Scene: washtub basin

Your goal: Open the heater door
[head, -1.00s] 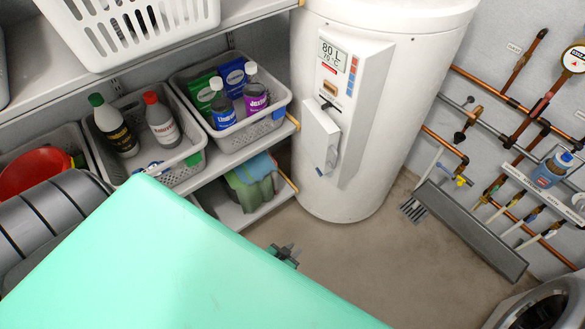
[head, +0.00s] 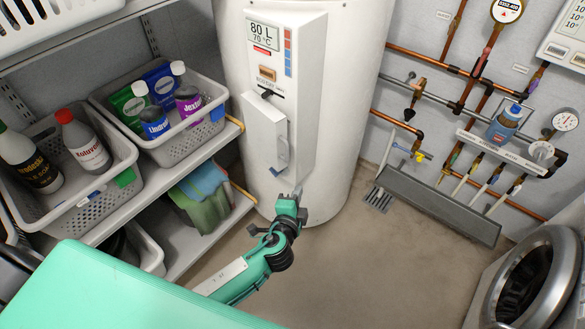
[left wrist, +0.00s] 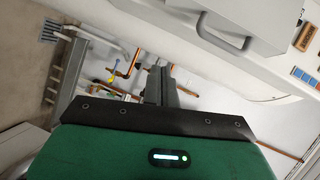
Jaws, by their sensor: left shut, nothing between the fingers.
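The white water heater (head: 345,95) stands at the back, with a raised control panel on its front. The heater door (head: 262,130) is a white flap low on that panel. It stands out at an angle, with a dark gap along its top; how far it is open I cannot tell. A grey handle (head: 283,155) sits on its right side and also shows in the left wrist view (left wrist: 225,36). My left gripper (head: 298,191) is shut and empty, just below the handle and apart from it. Its fingers (left wrist: 160,82) point towards the heater in the wrist view. My right gripper is not in view.
Shelves on the left hold a basket of bottles (head: 127,180) and a basket of detergents (head: 185,145). Copper pipes and gauges line the right wall, above a grey trough (head: 440,205). A washing machine (head: 530,285) stands at lower right. The floor before the heater is clear.

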